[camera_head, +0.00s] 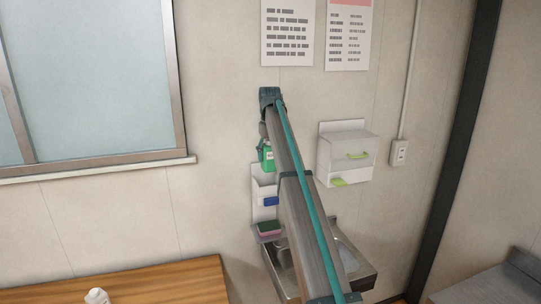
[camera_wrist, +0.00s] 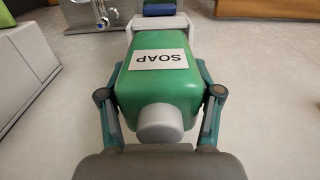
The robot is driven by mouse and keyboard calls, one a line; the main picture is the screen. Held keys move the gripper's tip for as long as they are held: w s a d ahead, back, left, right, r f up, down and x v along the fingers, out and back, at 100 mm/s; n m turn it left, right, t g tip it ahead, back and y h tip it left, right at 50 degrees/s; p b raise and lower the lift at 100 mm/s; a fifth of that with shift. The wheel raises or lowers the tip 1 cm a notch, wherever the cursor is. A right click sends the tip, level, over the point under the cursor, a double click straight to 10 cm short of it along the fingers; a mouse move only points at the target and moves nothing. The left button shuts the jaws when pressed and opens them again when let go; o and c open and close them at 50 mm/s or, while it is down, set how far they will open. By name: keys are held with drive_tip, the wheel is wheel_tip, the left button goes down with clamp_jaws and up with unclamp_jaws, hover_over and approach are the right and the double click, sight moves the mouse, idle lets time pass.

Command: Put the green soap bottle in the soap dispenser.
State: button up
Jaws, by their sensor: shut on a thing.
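My gripper (camera_wrist: 160,85) is shut on the green soap bottle (camera_wrist: 160,88), with a finger on each side of it. The bottle has a white "SOAP" label and a light grey cap turned toward the wrist camera. In the head view the bottle (camera_head: 267,158) is off the table, close to the wall and just above a white wall holder (camera_head: 258,174). That holder also shows just beyond the bottle in the wrist view (camera_wrist: 181,22). I cannot tell whether the bottle touches it. My arm hides part of the holder in the head view. The soap dispenser's identity is not certain.
A white wall box (camera_head: 345,152) is to the right. A metal sink (camera_head: 285,277) lies beneath. A wooden table (camera_head: 160,283) with a white bottle (camera_head: 97,296) is at lower left.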

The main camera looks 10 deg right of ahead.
drive_tip(key=shift+w+a+f+b, duration=0.1)
drive_tip(key=shift+w+f+b, duration=0.45)
drive_tip(key=shift+f, duration=1)
drive_tip(key=shift+w+a+f+b, duration=0.1)
drive_tip(key=shift+w+f+b, duration=0.5)
drive_tip(key=shift+f, duration=1)
drive_tip(key=shift+w+f+b, duration=0.35)
drive_tip(key=shift+w+f, duration=0.35)
drive_tip(key=shift+f, duration=0.85)
drive_tip(key=o, duration=1.5)
drive_tip(key=shift+o, duration=0.6)
wheel_tip(320, 180, up, 7)
drive_tip(key=p, duration=0.3)
